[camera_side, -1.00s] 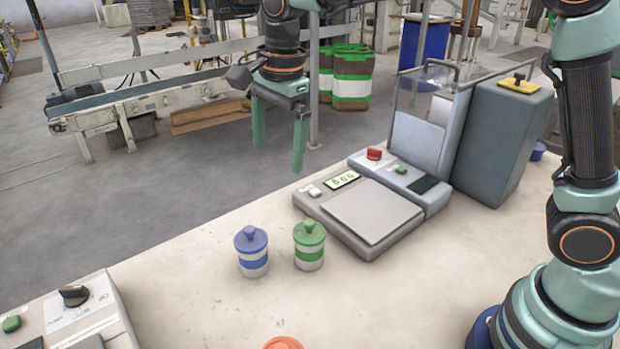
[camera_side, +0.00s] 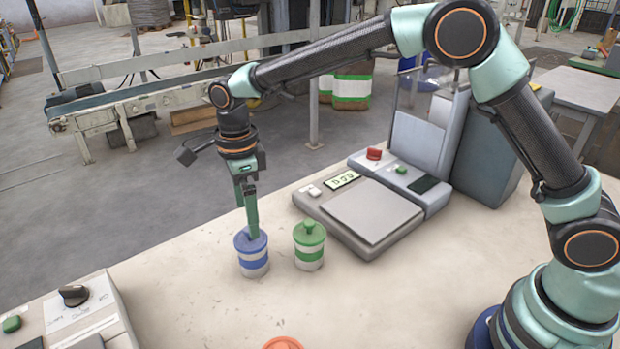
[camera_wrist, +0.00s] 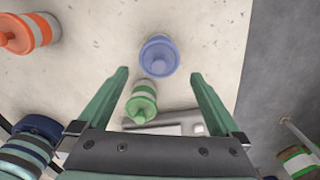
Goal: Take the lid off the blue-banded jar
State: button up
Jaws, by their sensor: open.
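The blue-banded jar (camera_side: 254,264) stands upright on the bench, white with a blue band, its blue lid (camera_side: 241,242) on top. My gripper (camera_side: 250,233) points down right at the lid, and a finger hides the lid's knob in the side view. In the wrist view the blue lid (camera_wrist: 160,55) lies near the middle between the tips of my open gripper (camera_wrist: 159,73), with space on both sides. The fingers are not closed on it. Whether a fingertip touches the lid cannot be told.
A green-banded jar (camera_side: 309,247) with a green lid stands close to the right. An orange-lidded jar (camera_wrist: 32,32) is at the near side. A scale (camera_side: 370,213) lies behind to the right, and a control box (camera_side: 85,315) at the front left. The bench (camera_side: 190,275) between is bare.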

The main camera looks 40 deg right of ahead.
aim_at(253, 254)
notch_tip(253, 254, down, 5)
jog(key=shift+s+f, duration=0.1)
dwell(0.3)
jog(key=c, duration=1.1)
